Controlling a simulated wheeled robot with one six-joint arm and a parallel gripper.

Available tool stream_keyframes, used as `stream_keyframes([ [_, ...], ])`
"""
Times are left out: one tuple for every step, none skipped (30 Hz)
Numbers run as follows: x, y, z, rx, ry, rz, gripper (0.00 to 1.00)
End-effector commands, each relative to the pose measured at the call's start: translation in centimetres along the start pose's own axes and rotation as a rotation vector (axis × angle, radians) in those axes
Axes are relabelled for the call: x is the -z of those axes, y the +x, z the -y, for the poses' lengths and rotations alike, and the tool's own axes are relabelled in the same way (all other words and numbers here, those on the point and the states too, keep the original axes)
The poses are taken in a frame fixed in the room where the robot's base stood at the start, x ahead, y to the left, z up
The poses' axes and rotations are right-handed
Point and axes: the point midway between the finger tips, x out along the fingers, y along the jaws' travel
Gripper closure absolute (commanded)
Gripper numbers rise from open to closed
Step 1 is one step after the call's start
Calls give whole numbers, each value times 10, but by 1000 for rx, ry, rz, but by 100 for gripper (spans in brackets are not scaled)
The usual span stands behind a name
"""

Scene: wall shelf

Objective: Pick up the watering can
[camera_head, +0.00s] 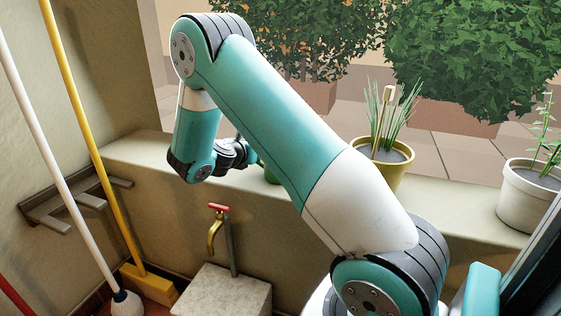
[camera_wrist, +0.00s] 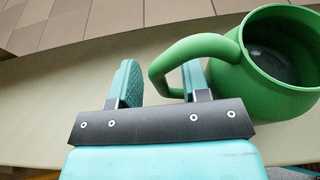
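The green watering can (camera_wrist: 282,95) stands on the pale ledge at the right of the wrist view, its open top showing a dark inside. Its curved handle (camera_wrist: 207,46) reaches left toward my gripper (camera_wrist: 160,75). My gripper is open. The outer bend of the handle shows between the two fingers, and the right finger overlaps the handle loop. I cannot tell whether a finger touches it. In the head view, my arm hides most of the can; only a small green part (camera_head: 271,175) shows on the ledge. The can's spout is not clearly seen.
The ledge (camera_head: 455,205) also holds a yellow pot with a spiky plant (camera_head: 393,170) and a white pot (camera_head: 526,205) to the right. A yellow broom (camera_head: 90,130), a white-handled mop (camera_head: 50,150) and a tap (camera_head: 216,230) are at the left. Tiled paving lies beyond the ledge.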

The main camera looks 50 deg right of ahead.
Motion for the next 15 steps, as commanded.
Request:
stream_keyframes([
  [0,0,0,0,0,0,70],
  [0,0,0,0,0,0,76],
  [0,0,0,0,0,0,86],
  [0,0,0,0,0,0,92],
  [0,0,0,0,0,0,99],
  [0,0,0,0,0,0,100],
  [0,0,0,0,0,0,100],
  [0,0,0,0,-1,0,100],
  [-1,0,0,1,-1,2,100],
  [-1,0,0,1,-1,3,100],
  [-1,0,0,1,-1,3,100],
  [-1,0,0,1,-1,3,100],
  [-1,0,0,1,-1,2,100],
  [-1,0,0,1,-1,2,100],
  [-1,0,0,1,-1,2,100],
])
